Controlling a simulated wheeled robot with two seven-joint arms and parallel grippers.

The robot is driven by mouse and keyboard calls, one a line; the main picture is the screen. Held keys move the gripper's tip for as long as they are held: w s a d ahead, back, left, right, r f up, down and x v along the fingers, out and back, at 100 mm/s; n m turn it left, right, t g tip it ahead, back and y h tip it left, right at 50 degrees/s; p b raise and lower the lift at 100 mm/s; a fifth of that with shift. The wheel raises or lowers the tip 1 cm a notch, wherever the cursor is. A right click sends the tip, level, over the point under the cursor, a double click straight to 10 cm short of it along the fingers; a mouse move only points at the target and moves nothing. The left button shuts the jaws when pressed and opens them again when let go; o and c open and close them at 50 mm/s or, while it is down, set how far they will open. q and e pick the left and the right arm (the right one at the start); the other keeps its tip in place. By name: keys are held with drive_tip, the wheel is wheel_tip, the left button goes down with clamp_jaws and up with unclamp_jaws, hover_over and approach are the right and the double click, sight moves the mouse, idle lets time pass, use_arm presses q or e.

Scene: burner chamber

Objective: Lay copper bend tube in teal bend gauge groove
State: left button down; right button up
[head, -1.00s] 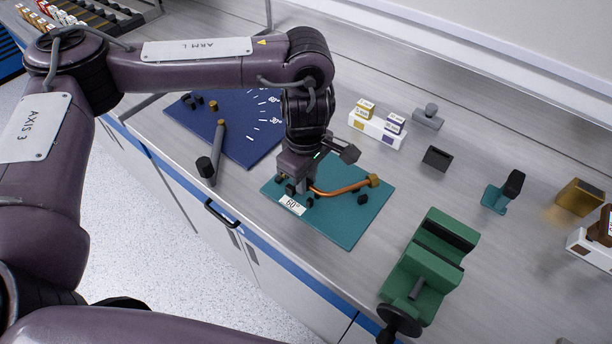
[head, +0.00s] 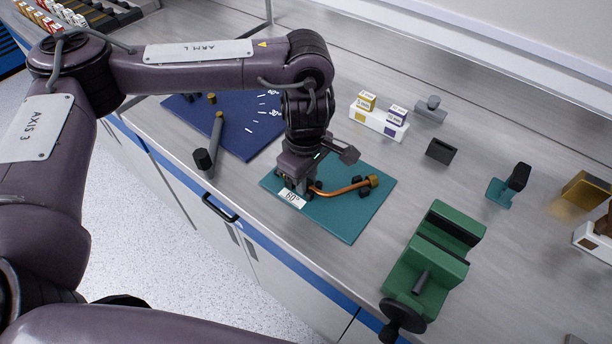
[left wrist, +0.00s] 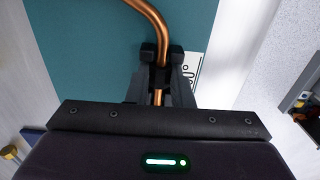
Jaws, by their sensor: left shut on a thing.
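The bent copper tube (head: 345,189) has a brass-coloured fitting at its right end and lies low over the teal bend gauge (head: 340,225). The gauge is a flat teal board with black pegs and a white 60° label (head: 292,198). My left gripper (head: 295,183) is shut on the tube's left part, close above the board near the label. In the left wrist view the copper tube (left wrist: 150,14) runs between the fingers (left wrist: 160,88) over the teal board (left wrist: 85,50). The gripper hides part of the gauge, and I cannot tell whether the tube is seated in the groove. My right gripper is not in view.
A green vise (head: 432,262) stands right of the gauge. A blue angle board (head: 240,135) and a grey rod with a black end (head: 214,145) lie to the left. A white holder with small boxes (head: 379,122) stands behind. Bare bench lies between gauge and vise.

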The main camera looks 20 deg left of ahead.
use_arm(q)
drive_tip(key=shift+f, duration=0.2)
drive_tip(key=c, duration=1.2)
unclamp_jaws()
drive_tip(key=shift+r, duration=0.1)
drive_tip(key=shift+r, duration=0.1)
